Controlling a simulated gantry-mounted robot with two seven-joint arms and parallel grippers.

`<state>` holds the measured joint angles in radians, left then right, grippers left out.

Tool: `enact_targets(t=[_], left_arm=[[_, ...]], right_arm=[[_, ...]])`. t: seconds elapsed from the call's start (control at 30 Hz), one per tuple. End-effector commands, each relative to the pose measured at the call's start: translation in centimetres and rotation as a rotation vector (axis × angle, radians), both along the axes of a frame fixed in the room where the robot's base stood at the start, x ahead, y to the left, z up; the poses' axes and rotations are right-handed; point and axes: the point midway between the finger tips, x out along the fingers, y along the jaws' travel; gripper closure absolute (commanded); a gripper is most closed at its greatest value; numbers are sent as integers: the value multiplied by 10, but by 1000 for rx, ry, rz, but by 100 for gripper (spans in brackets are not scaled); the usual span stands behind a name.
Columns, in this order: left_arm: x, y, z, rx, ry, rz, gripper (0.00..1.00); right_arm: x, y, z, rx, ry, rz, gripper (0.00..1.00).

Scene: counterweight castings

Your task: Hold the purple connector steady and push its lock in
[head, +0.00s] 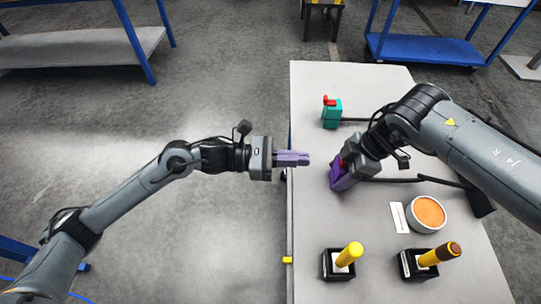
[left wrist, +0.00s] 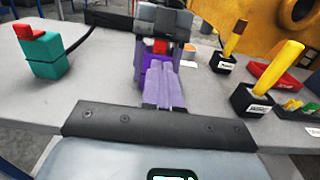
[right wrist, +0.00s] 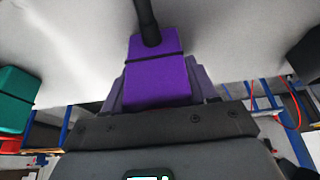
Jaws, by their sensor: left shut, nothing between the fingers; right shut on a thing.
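A teal connector (head: 331,116) with a red lock stands at the table's far left. An orange-topped round tin (head: 428,212), a white label (head: 399,217), a yellow-handled tool (head: 349,255) and a brown-and-yellow-handled tool (head: 438,255) in black holders occupy the near side.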

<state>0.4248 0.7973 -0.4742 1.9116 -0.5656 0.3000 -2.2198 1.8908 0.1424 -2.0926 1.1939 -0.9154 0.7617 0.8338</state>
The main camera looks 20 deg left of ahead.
Motion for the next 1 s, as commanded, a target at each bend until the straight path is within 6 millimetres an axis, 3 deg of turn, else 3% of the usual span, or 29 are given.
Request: enact_targets(t=[0.2,0.4,0.93,0.97,1.0], left_arm=[[-15,36,-1,5,2,1,100],[-23,54,-1,2,1,1,100],[-24,59,0,0,-1,0,100],[-24,59,0,0,-1,0,100],[-24,59,0,0,-1,0,100]], right_arm=[[1,-2,-2,-4,0,-5,79],[1,-3,-3,-6,0,-6,79],[1,-4,-3,-7,1,-6,79],[1,-4,-3,-7,1,-6,38],[1,-4,-3,-7,1,-6,32]])
